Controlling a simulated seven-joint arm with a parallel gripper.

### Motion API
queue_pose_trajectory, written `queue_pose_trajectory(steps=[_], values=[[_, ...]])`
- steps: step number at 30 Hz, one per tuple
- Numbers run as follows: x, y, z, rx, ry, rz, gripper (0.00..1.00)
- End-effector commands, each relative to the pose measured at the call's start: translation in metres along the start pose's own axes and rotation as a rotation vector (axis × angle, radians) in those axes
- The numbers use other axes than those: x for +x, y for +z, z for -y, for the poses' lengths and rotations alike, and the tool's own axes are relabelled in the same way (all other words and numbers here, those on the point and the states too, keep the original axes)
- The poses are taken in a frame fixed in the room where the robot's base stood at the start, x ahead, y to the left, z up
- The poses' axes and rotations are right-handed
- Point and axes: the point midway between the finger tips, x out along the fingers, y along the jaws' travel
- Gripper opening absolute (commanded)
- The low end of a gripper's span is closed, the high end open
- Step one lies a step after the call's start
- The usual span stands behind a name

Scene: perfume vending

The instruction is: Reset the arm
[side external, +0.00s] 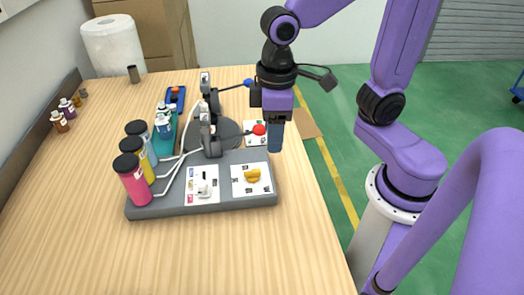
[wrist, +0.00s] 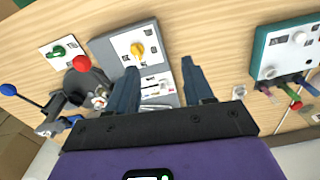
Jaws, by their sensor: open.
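My gripper (side external: 275,137) points down above the right edge of the perfume station, near the red ball knob (side external: 259,129). In the wrist view my gripper (wrist: 163,85) has its two fingers spread apart with nothing between them. The grey station (side external: 160,208) carries a panel with a yellow knob (side external: 252,175) and a panel with a white switch (side external: 202,187). The yellow knob also shows in the wrist view (wrist: 138,49), beyond the left finger.
Pink (side external: 133,182), yellow and blue bottles stand on the station's left. Small bottles (side external: 60,121) stand at the table's left, and a paper roll (side external: 112,45) at the back. A teal-edged box (wrist: 285,50) with coloured plugs shows in the wrist view. The front table is clear.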

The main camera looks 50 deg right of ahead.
Motion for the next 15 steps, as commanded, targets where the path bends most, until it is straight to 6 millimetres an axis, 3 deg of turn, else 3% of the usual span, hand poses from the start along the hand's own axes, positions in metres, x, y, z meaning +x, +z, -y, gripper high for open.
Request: queue_pose_trajectory(steps=[9,15], values=[[0.013,0.084,0.003,-0.282,-0.004,-0.008,0.52],[0.018,0.114,0.005,-0.389,-0.006,-0.01,0.52]])
